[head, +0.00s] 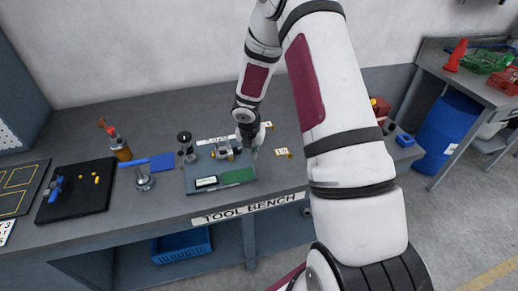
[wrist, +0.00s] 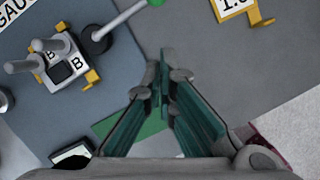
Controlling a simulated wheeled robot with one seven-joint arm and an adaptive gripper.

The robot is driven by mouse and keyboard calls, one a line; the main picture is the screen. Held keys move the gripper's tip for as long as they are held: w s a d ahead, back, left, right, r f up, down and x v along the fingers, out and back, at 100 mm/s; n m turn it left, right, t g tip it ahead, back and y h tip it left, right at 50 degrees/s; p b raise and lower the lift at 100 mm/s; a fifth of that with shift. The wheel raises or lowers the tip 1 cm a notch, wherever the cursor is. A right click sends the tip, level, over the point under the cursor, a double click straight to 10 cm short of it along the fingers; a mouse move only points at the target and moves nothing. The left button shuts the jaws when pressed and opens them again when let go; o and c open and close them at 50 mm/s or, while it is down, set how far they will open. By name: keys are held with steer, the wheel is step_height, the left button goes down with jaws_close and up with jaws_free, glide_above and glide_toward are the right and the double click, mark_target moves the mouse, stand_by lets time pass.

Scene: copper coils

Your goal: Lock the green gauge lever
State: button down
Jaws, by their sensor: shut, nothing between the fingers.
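The green gauge lever (wrist: 122,19) is a grey rod with a dark round pivot and a green tip at the top edge of the wrist view. In the head view my gripper (head: 252,150) is over the right side of the gauge board (head: 200,171). The lever cannot be made out there.
A green pad (head: 238,177) lies at the board's front. Yellow-edged number tags (head: 282,153) stand to the right.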

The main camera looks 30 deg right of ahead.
steer(key=v, duration=1)
steer(key=shift+s, duration=0.25)
